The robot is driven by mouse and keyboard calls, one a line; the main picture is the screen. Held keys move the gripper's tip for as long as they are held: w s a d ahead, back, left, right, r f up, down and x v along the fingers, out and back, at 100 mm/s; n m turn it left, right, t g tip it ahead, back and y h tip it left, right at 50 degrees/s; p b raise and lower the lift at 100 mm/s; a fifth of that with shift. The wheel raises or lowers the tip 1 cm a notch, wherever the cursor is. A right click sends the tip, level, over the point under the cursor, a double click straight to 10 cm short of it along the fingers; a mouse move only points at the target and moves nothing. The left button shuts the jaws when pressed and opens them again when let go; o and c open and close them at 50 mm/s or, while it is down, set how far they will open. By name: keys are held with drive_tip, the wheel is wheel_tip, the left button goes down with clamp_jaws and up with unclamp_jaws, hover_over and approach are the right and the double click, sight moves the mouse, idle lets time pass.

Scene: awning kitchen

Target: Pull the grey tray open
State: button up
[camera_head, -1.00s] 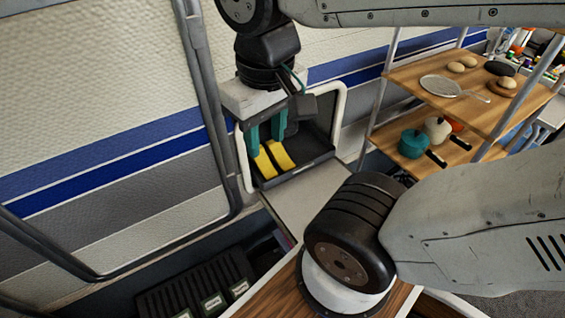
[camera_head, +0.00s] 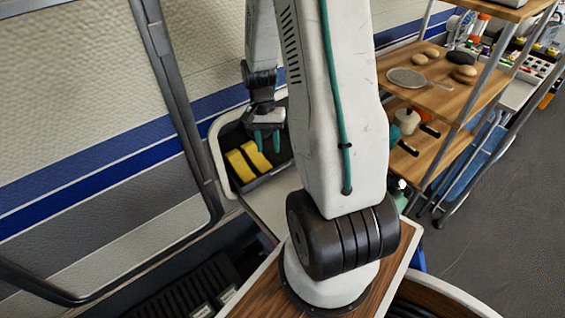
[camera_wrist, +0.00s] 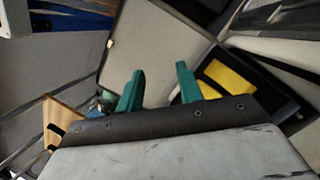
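The grey tray (camera_head: 268,175) is a dark open bin in a white-framed recess at the wall, left of centre in the head view. Two yellow pieces (camera_head: 247,160) lie in it. My gripper (camera_head: 267,148) hangs over the tray's right part, right of the yellow pieces, with green fingers pointing down. In the wrist view my gripper (camera_wrist: 160,68) shows its two fingers spread with nothing between them. Whether a finger touches the tray is unclear.
A pale ledge (camera_head: 262,210) lies in front of the tray. A wooden shelf rack (camera_head: 450,95) with pans and buns stands at the right. A dark ribbed crate (camera_head: 190,290) is low at the left. Open floor (camera_head: 480,240) lies right of my base.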

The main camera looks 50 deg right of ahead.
sight(281, 167)
drive_tip(key=w+d+f+m+t, duration=0.1)
drive_tip(key=d+f+m, duration=0.1)
drive_tip(key=d+f, duration=0.1)
drive_tip(key=w+d+f+m+h, duration=0.1)
drive_tip(key=w+d+f+m, duration=0.1)
drive_tip(key=f, duration=0.4)
drive_tip(key=w+d+f+m+t, duration=0.1)
drive_tip(key=d+f+m, duration=0.3)
drive_tip(key=d+f, duration=0.1)
drive_tip(key=shift+w+d+f+t+h, duration=0.15)
drive_tip(key=shift+w+d+t+h, duration=0.2)
drive_tip(key=shift+d, duration=0.35)
drive_tip(key=shift+w+f, duration=0.1)
drive_tip(key=shift+f, duration=0.2)
wheel_tip(281, 167, down, 7)
clamp_jaws()
